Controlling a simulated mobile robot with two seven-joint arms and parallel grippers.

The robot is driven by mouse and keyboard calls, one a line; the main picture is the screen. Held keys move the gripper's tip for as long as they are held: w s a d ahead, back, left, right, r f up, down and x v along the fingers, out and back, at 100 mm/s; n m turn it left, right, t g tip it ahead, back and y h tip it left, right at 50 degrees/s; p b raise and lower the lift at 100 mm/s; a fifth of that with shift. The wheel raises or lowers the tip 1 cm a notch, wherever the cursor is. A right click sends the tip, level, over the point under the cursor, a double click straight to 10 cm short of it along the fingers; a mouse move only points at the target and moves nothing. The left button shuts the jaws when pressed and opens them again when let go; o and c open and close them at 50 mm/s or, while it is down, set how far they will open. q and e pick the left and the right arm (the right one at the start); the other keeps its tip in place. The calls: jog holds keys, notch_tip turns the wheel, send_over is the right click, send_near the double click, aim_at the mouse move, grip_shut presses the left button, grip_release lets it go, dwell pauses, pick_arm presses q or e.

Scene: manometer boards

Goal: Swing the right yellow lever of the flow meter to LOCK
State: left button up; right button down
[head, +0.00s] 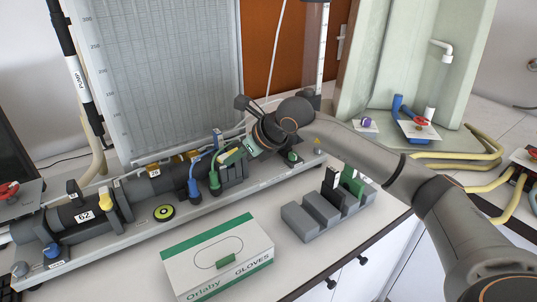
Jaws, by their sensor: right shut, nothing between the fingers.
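The flow meter board (150,225) runs along the counter with a dark horizontal pipe (70,213) on it. Smaller yellow parts (154,170) show behind the pipe further right. I cannot tell which part is the right lever; my arm hides some of the right end. My right gripper (230,156) is shut and empty, over the right part of the board by the blue and green hoses. Whether it touches anything is unclear. My left gripper is out of view.
A glove box (218,258) and a grey slotted block (312,222) with green and black pieces stand in front of the board. A tall graduated panel (160,75) rises behind. Yellow hoses (460,160) lie at the right. A little bare counter shows between box and block.

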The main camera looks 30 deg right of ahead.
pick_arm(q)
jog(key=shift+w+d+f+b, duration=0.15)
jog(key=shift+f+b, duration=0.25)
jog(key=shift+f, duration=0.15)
pick_arm(e)
jog(key=shift+w+a+m+h, duration=0.3)
jog(key=shift+w+a+m, duration=0.1)
jog(key=shift+w+m, duration=0.1)
